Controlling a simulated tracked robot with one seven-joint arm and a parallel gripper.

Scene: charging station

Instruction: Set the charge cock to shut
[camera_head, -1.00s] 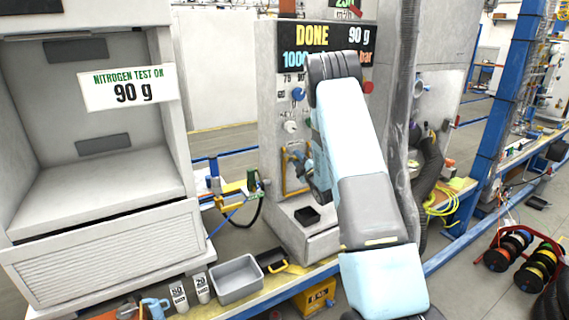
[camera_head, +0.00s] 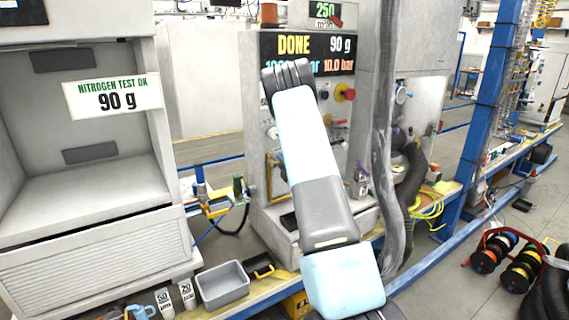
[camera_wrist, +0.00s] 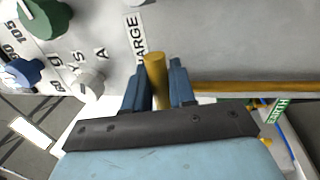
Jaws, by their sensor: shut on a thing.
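The charge cock shows in the wrist view as a brass-yellow bar handle (camera_wrist: 156,75) below the CHARGE label (camera_wrist: 134,38) on the grey panel. My gripper (camera_wrist: 160,82) has its two blue fingers on either side of this bar and is shut on it. The bar points toward the wrist camera; the cock's body and its pointer marks are hidden or cut off. In the head view my arm covers the cock and most of the gripper in front of the charging machine (camera_head: 262,212). The machine's display (camera_head: 294,45) reads DONE, 90 g and 10.0 bar.
Beside the bar are a white knob (camera_wrist: 90,84), a blue knob (camera_wrist: 24,72) and a green knob (camera_wrist: 45,16). A yellow pipe (camera_wrist: 250,87) runs right. A red knob (camera_head: 348,94) is right of my arm. A grey tray (camera_head: 222,284) stands on the bench.

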